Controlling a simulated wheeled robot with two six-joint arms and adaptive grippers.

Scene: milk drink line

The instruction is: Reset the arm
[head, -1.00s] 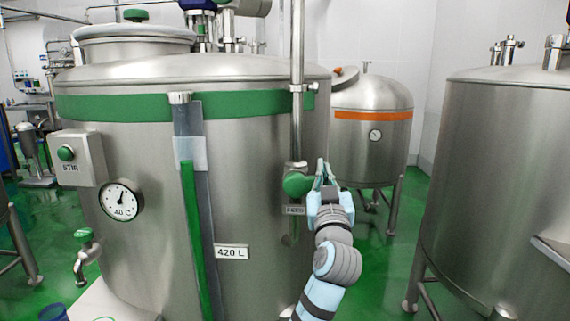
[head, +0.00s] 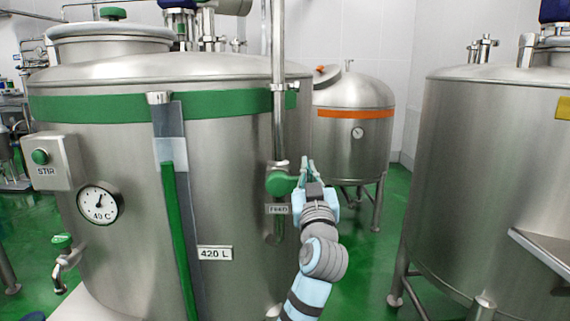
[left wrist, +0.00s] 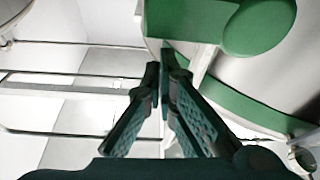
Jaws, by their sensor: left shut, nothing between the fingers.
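My left gripper (head: 305,166) is raised in front of the large steel tank (head: 120,130), close to the right of the green feed valve handle (head: 281,184). Its fingers are together with nothing between them. In the left wrist view the gripper (left wrist: 163,65) shows its two dark fingers meeting at the tips, and the green handle (left wrist: 258,27) is near, above right of the tips. Whether the fingers touch the handle cannot be told. My right gripper is in neither view.
A FEED label (head: 278,209) and a vertical pipe (head: 279,80) are by the handle. A STIR box (head: 50,160), a dial (head: 98,204) and a tap (head: 62,258) are on the tank's left. An orange-banded tank (head: 352,120) stands behind; another tank (head: 480,180) stands right.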

